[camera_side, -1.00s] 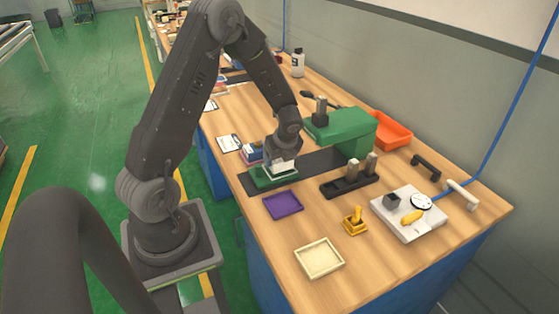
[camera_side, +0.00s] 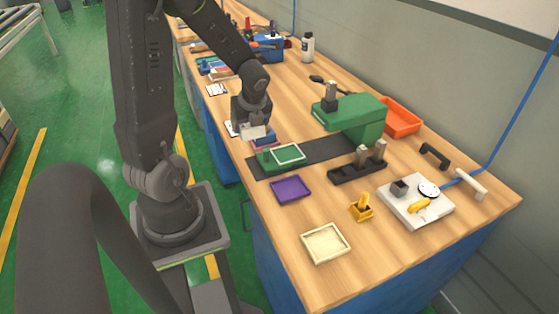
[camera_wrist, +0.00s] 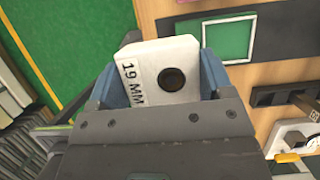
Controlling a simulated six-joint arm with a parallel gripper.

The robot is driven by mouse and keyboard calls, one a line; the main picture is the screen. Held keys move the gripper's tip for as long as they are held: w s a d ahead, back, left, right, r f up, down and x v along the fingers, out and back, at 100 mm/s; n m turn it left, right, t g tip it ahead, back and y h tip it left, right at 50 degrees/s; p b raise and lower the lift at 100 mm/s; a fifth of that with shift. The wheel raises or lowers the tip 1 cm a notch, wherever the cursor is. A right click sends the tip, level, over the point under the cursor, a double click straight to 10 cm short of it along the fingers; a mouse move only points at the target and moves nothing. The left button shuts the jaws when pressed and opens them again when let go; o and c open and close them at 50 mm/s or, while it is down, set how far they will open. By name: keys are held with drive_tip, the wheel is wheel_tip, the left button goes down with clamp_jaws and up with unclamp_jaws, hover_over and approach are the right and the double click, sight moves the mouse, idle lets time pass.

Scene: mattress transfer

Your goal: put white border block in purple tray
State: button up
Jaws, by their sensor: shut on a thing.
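My gripper (camera_side: 252,128) is shut on a white block (camera_side: 252,132) and holds it above the table, left of the dark mat. In the wrist view the white block (camera_wrist: 160,72) shows a "19 MM" label and a dark round hole, between the blue-grey fingers. A green fixture (camera_side: 268,160) with a white-outlined square on top sits on the mat; the outline also shows in the wrist view (camera_wrist: 228,42). The purple tray (camera_side: 291,189) lies flat and empty, in front of the fixture and apart from my gripper.
A cream tray (camera_side: 325,243) is near the front edge. A black holder (camera_side: 358,170), a yellow stand (camera_side: 361,208) and a white board (camera_side: 416,202) are to the right. A green machine (camera_side: 349,112) and an orange bin (camera_side: 402,117) stand behind. Bare wood surrounds the purple tray.

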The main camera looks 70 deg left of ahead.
drive_tip(key=w+d+f, duration=0.2)
drive_tip(key=d, duration=0.2)
drive_tip(key=w+d+f, duration=0.2)
drive_tip(key=d+f, duration=0.1)
drive_tip(key=d, duration=0.2)
drive_tip(key=w+d+f, duration=0.2)
drive_tip(key=d, duration=0.2)
drive_tip(key=shift+d+f, duration=0.25)
drive_tip(key=shift+f, duration=2.2)
drive_tip(key=shift+f, duration=0.1)
drive_tip(key=o, duration=0.9)
drive_tip(key=shift+o, duration=0.2)
